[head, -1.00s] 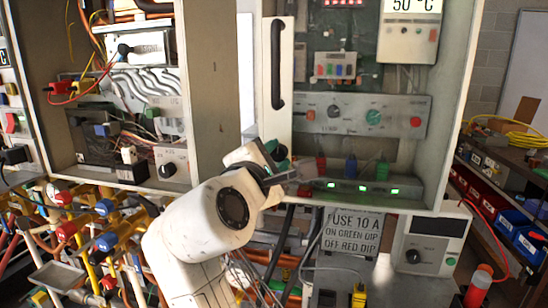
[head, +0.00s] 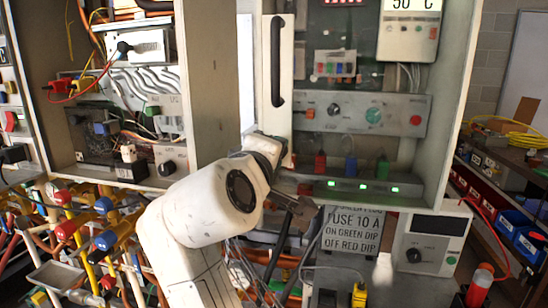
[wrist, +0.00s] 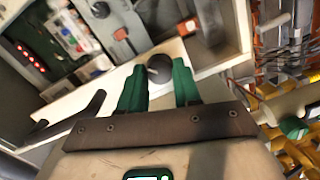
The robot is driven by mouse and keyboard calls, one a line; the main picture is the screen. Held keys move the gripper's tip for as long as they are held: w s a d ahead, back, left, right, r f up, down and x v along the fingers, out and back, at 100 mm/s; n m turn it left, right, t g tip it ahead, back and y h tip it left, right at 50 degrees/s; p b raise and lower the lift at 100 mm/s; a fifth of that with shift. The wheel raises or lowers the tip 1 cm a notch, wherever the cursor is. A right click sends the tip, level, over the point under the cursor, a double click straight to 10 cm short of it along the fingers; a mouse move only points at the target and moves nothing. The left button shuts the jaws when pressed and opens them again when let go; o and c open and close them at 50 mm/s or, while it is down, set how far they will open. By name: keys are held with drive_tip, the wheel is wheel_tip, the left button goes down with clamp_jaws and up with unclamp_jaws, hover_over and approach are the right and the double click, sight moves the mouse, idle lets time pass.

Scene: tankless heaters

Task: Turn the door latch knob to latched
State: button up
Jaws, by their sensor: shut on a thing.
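The door latch knob (wrist: 159,66) is a dark round knob on the edge of the white door (wrist: 110,95), in the wrist view. My gripper (wrist: 159,80) has its two green fingers on either side of the knob and is shut on it. The knob's pointer or marking is too small to read. In the head view the white door (head: 259,95) with its long black handle (head: 277,65) stands upright at the left of the heater cabinet. There the knob and my fingertips are hidden behind my arm.
The open heater cabinet holds a control panel (head: 360,115) and a strip with green lights (head: 362,188). A sign (head: 352,232) and a white box with a dial (head: 432,243) are below. Several pipes and valves (head: 85,235) crowd the lower left.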

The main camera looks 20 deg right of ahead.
drive_tip(key=shift+f+m+y+b, duration=0.1)
drive_tip(key=shift+m+y+b, duration=0.2)
drive_tip(key=shift+m+b, duration=1)
drive_tip(key=shift+m+y+b, duration=0.15)
drive_tip(key=shift+m+y, duration=0.15)
drive_tip(key=shift+m, duration=2)
drive_tip(key=shift+d, duration=0.1)
drive_tip(key=o, duration=1.1)
drive_tip(key=shift+c, duration=0.2)
drive_tip(key=shift+t, duration=0.3)
drive_tip(key=shift+s, duration=0.1)
drive_tip(key=b+v, duration=0.1)
drive_tip(key=v, duration=0.9)
drive_tip(key=shift+s+a+b, duration=0.25)
drive_tip(key=shift+a+b, duration=0.05)
drive_tip(key=shift+b, duration=0.1)
